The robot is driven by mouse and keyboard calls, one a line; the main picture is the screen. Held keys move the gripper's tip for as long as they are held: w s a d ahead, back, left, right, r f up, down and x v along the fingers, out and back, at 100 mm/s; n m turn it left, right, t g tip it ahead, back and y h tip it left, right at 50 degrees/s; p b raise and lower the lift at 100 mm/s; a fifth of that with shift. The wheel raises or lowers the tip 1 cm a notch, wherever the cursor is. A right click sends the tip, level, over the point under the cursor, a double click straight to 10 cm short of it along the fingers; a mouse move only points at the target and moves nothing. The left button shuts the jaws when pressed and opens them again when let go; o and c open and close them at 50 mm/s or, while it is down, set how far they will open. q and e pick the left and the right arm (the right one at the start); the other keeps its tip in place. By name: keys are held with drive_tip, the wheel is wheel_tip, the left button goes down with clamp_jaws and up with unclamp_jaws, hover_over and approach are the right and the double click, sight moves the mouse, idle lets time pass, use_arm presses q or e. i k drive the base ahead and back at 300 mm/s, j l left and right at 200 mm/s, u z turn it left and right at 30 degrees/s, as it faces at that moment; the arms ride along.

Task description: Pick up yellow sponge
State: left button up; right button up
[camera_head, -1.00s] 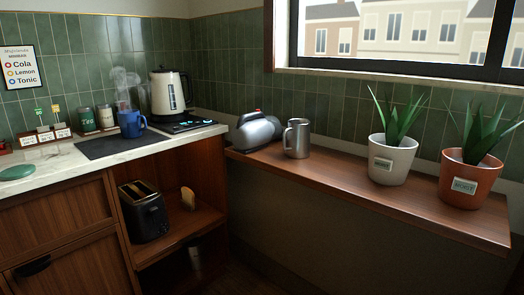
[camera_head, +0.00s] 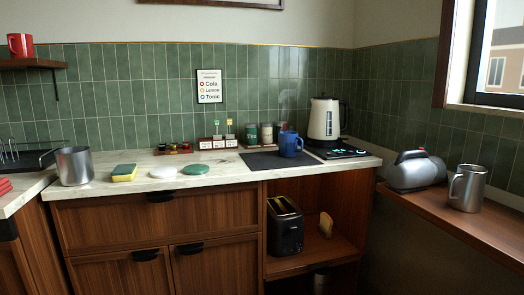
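The yellow sponge (camera_head: 124,177) lies flat on the white marble counter (camera_head: 225,172), left of centre. Its top is dark green and its yellow body shows along the front edge. It sits between a metal pot on its left and a white round item on its right, apart from both. Neither of my grippers shows in the head view.
A metal pot (camera_head: 73,166) stands left of the sponge. A white disc (camera_head: 163,172) and a green disc (camera_head: 195,169) lie to its right. A blue mug (camera_head: 290,144) and a kettle (camera_head: 325,120) stand farther right. Bare counter lies around the sponge.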

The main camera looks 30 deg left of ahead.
sight(126, 172)
drive_tip(key=u, duration=1.85)
